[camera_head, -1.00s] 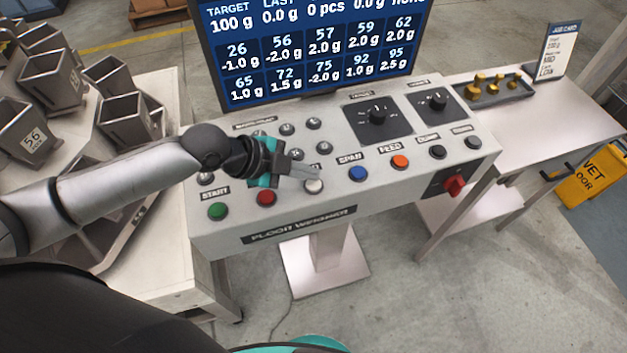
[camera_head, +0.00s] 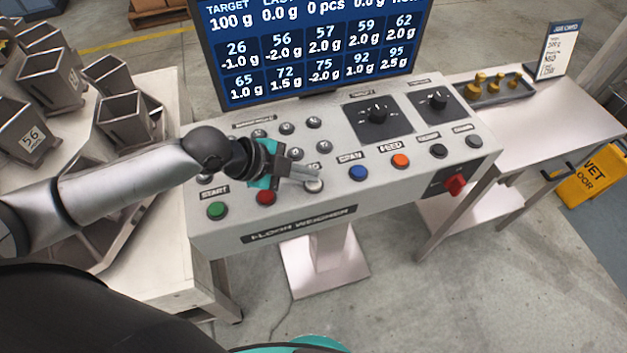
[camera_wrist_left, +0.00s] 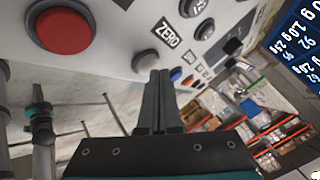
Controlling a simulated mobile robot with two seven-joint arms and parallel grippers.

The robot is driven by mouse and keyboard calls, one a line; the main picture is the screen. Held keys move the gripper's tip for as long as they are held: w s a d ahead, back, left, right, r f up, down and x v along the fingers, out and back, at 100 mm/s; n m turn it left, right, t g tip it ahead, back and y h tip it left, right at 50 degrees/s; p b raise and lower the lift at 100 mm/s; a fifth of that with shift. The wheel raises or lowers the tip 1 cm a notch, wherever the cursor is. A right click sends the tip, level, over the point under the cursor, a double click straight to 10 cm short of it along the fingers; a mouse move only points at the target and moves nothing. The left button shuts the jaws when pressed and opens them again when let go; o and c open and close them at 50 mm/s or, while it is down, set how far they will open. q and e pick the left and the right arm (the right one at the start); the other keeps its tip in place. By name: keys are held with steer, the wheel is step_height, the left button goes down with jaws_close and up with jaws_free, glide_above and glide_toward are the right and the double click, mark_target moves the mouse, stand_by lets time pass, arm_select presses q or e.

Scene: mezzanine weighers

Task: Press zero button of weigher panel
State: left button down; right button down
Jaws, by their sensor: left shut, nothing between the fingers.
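The weigher panel (camera_head: 330,206) is a pale sloped console with labelled buttons and knobs. The white button (camera_head: 314,187) sits between the red button (camera_head: 266,198) and the blue button (camera_head: 358,173). In the left wrist view a ZERO label (camera_wrist_left: 167,32) lies beside a pale button (camera_wrist_left: 143,63), partly hidden by my fingers. My left gripper (camera_head: 317,178) is shut and empty, its fingertips at the white button's upper edge; it also shows in the left wrist view (camera_wrist_left: 160,73). I cannot tell whether the tips touch the button. My right gripper is not in view.
Behind the panel stands a screen (camera_head: 305,52) with weights. Small numbered buttons and two black knobs (camera_head: 377,114) sit higher on the panel, and a red switch (camera_head: 455,184) on its right front. A side table (camera_head: 560,120) is at right, metal buckets (camera_head: 122,118) at left.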

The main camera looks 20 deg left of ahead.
mark_target(307, 183)
arm_select(q)
steer(key=shift+f+b, duration=0.3)
steer(key=shift+f, duration=0.1)
stand_by(0.7)
stand_by(0.3)
steer(key=shift+r+p, duration=0.85)
steer(key=shift+p, duration=0.05)
step_height(307, 183, up, 5)
steer(key=p, duration=0.4)
steer(key=shift+r+p, duration=0.1)
steer(key=shift+p, duration=0.3)
